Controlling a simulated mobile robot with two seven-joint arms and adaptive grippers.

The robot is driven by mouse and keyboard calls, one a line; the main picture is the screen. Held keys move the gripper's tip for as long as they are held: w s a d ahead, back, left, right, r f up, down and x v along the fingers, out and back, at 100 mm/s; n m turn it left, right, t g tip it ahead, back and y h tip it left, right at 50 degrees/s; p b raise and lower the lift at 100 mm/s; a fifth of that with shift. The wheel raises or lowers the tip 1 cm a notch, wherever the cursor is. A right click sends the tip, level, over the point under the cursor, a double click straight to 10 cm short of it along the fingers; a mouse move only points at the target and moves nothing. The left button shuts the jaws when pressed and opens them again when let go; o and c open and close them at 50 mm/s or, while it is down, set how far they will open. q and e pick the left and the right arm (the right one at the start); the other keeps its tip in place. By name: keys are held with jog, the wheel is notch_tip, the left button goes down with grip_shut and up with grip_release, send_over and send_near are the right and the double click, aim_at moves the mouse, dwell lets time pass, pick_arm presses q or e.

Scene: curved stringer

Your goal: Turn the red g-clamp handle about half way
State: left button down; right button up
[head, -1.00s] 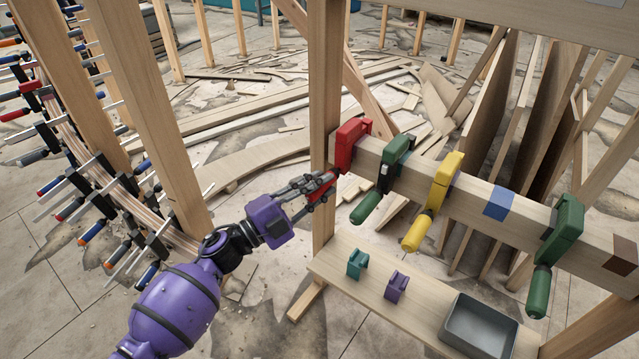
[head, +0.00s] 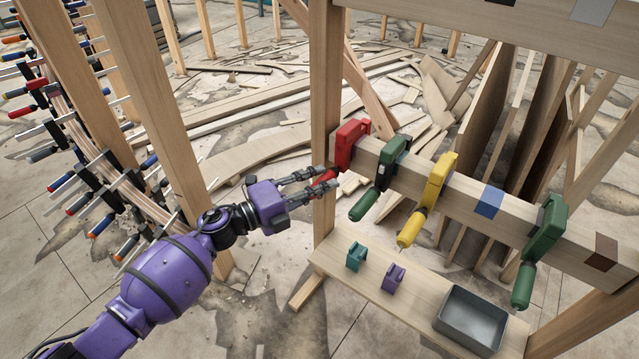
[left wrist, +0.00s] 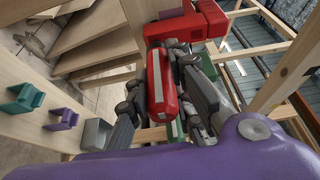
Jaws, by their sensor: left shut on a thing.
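The red g-clamp (head: 351,140) is fixed on the left end of the wooden beam, beside the upright post. Its red handle (head: 323,188) points down and toward my left gripper (head: 322,181), which is shut on it. In the left wrist view the red handle (left wrist: 161,88), with a pale stripe along it, lies between the two dark fingers of the left gripper (left wrist: 165,85). The clamp's red body (left wrist: 190,25) shows above it there. The fingers partly hide the handle in the head view. My right gripper is not in view.
A dark green clamp (head: 391,160), a yellow clamp (head: 438,180) and another green clamp (head: 550,228) sit along the beam (head: 470,192) to the right. A shelf (head: 415,298) below holds a grey bin (head: 470,318), a teal piece (head: 355,256) and a purple piece (head: 394,277).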

pick_arm(q)
jog(key=shift+a+f, duration=0.1)
jog(key=shift+f, duration=0.15)
jog(key=c, duration=1.6)
grip_release()
jog(key=shift+c, duration=0.2)
jog(key=shift+r, duration=0.1)
jog(key=v, duration=1.2)
